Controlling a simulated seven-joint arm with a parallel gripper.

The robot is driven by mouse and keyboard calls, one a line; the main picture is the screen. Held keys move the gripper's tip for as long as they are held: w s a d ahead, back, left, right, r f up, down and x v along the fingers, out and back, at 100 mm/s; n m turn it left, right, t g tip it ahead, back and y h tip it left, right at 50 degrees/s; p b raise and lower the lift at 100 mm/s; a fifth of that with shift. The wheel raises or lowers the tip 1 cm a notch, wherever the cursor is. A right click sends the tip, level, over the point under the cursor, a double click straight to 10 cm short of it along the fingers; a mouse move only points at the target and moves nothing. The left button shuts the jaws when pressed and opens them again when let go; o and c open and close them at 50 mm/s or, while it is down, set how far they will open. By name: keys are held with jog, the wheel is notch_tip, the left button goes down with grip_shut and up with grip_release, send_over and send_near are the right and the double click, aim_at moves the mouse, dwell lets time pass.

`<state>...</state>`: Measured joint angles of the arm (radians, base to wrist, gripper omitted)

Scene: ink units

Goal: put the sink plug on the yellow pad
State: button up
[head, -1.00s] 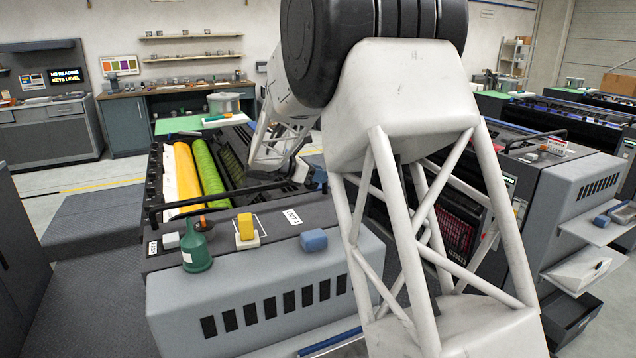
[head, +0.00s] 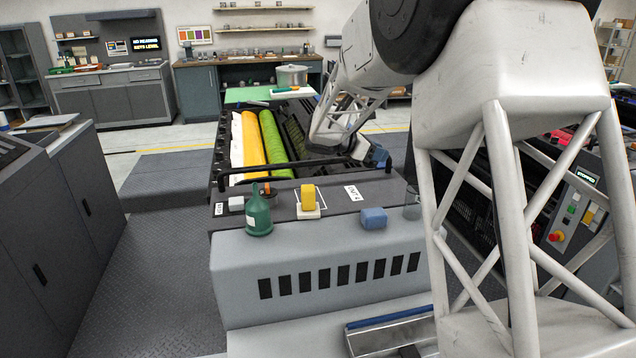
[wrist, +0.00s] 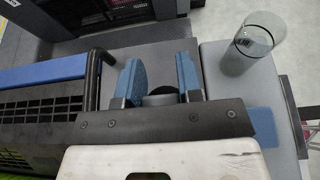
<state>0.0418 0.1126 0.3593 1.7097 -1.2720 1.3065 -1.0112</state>
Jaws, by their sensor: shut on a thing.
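My gripper (wrist: 160,88) has blue fingers shut on a small round dark grey thing (wrist: 160,98), which I take to be the sink plug; the wrist bar hides part of it. In the head view my gripper (head: 377,157) is at the right end of the rollers, above the back edge of the grey machine top, and the plug cannot be made out. A yellow block (head: 308,196), the only pad-like yellow thing, stands on a pale base on the machine top, to the left of and nearer than my gripper.
A clear glass (head: 412,204) stands farther right, also in the wrist view (wrist: 254,42). A black rail (head: 290,167) runs behind.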

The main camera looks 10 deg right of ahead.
jog(key=s+a+r+n+t, duration=0.3)
jog(key=s+a+n+t, duration=0.1)
jog(key=s+a, duration=1.5)
jog(key=shift+s+a+t+y, duration=0.3)
jog(key=shift+s+t+y, duration=0.1)
jog(key=shift+w, duration=0.1)
send_over(308, 200)
jog(key=w+d, duration=0.2)
jog(key=w, duration=0.1)
jog(key=shift+s+d+f, duration=0.15)
jog(key=shift+d+f, duration=0.05)
jog(key=shift+f, duration=0.5)
jog(key=shift+f, duration=1.75)
jog(key=shift+f, duration=0.15)
jog(key=o, duration=0.9)
